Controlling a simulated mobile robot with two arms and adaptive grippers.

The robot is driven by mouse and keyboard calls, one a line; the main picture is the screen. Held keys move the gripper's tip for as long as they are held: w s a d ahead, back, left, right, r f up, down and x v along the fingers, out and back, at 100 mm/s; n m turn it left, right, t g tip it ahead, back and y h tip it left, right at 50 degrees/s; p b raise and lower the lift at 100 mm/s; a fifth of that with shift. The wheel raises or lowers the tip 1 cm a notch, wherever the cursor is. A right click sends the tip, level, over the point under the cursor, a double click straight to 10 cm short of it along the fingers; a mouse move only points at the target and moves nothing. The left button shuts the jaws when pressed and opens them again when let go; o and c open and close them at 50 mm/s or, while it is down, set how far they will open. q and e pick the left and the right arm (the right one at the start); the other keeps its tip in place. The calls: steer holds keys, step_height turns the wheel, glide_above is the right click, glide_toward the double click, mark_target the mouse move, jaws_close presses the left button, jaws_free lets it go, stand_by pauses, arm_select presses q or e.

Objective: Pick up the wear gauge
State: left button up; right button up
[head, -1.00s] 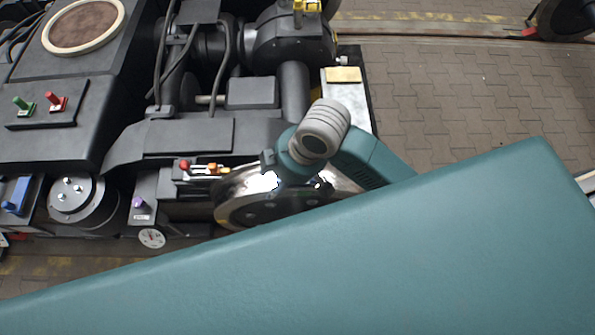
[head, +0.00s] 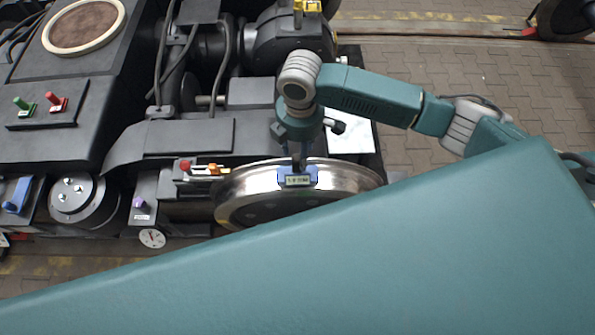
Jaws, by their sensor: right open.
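The wear gauge (head: 297,179), a small blue device with a lit display, sits on the upper rim of the shiny steel wheel (head: 345,177). My right arm reaches in from the right, and its gripper (head: 298,165) points down right at the top of the gauge. The dark fingers are small and overlap the gauge's upper edge. The gripper is open, and I cannot tell whether the fingers touch the gauge. My left gripper is not in view.
A white plate (head: 350,138) is behind the wheel, partly covered by my arm.

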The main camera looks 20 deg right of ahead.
mark_target(298, 157)
steer(key=f, duration=0.3)
steer(key=f+p, duration=0.1)
steer(key=f, duration=0.1)
steer(key=shift+w+a+f, duration=0.1)
steer(key=shift+w+a, duration=0.05)
steer(key=shift+w, duration=0.15)
steer(key=shift+c, duration=0.3)
jaws_close()
